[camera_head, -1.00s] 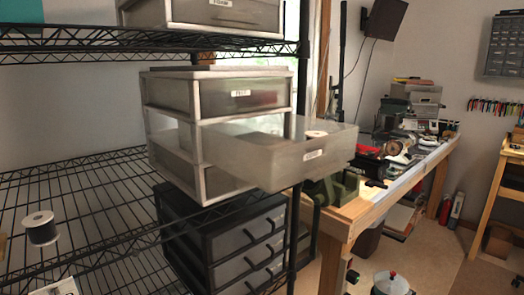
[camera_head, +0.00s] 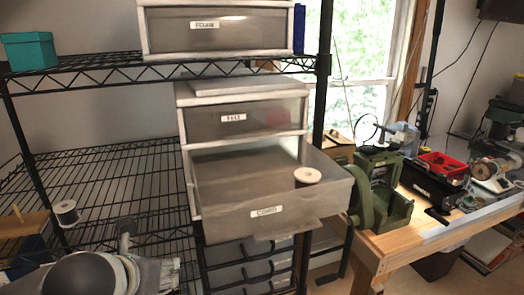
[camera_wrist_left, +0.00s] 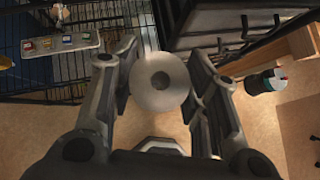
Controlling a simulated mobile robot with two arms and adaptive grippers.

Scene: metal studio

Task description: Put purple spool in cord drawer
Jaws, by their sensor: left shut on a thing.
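My left gripper (camera_head: 147,256) is at the lower left, left of and below the drawer. In the left wrist view, my left gripper (camera_wrist_left: 163,60) is shut on a spool (camera_wrist_left: 148,92), seen end-on as a pale round disc with a centre hole. Its winding colour is hidden. My right gripper is not in view.
A dark-wound spool (camera_head: 66,213) sits on the wire shelf (camera_head: 110,190) at left. A shut drawer (camera_head: 240,121) is above the open one. A black drawer unit (camera_head: 245,270) stands below. The workbench (camera_head: 420,235) with a green machine (camera_head: 380,195) is close on the right.

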